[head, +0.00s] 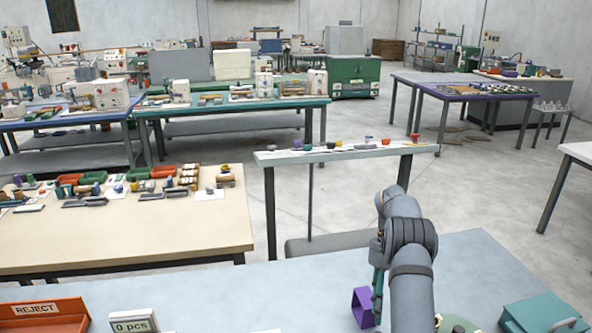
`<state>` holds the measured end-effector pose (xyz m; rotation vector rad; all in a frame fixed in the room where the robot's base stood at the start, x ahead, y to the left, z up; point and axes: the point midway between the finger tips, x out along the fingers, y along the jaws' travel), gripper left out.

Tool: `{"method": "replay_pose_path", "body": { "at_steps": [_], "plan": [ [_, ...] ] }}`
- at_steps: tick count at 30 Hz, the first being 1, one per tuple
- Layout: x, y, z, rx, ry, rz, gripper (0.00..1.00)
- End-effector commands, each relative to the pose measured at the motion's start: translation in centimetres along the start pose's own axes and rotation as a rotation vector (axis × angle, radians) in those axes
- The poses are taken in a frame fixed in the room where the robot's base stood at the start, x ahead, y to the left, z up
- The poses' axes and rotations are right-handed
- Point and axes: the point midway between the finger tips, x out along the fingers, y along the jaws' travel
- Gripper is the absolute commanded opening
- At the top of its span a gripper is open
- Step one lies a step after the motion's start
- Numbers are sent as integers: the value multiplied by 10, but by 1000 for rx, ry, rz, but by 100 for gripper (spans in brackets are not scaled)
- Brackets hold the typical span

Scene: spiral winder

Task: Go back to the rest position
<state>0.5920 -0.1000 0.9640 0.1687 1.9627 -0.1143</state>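My grey arm (410,275) rises from the bottom edge, right of centre in the head view, over the pale blue-grey bench (240,290). It bends at a dark joint and ends in a rounded grey link at the top. My gripper cannot be made out; the arm's own links seem to hide it. A thin dark teal part hangs along the arm's left side, and I cannot tell what it belongs to.
A purple open frame (362,307) stands close left of the arm. A teal box (540,314) is at the right. An orange REJECT bin (45,315) and a "0 pcs" counter (134,323) are at the left. The bench between counter and purple frame looks largely clear.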

Motion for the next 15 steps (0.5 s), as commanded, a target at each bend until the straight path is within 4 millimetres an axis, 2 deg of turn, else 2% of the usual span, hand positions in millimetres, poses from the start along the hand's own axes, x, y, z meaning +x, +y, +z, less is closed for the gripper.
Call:
{"method": "replay_pose_path", "body": {
  "at_steps": [9,13,15],
  "plan": [
    [48,3,-1,-1,1,1,40],
    [62,4,0,-2,-3,1,40],
    [61,10,-1,-3,-5,1,40]
  ]
}}
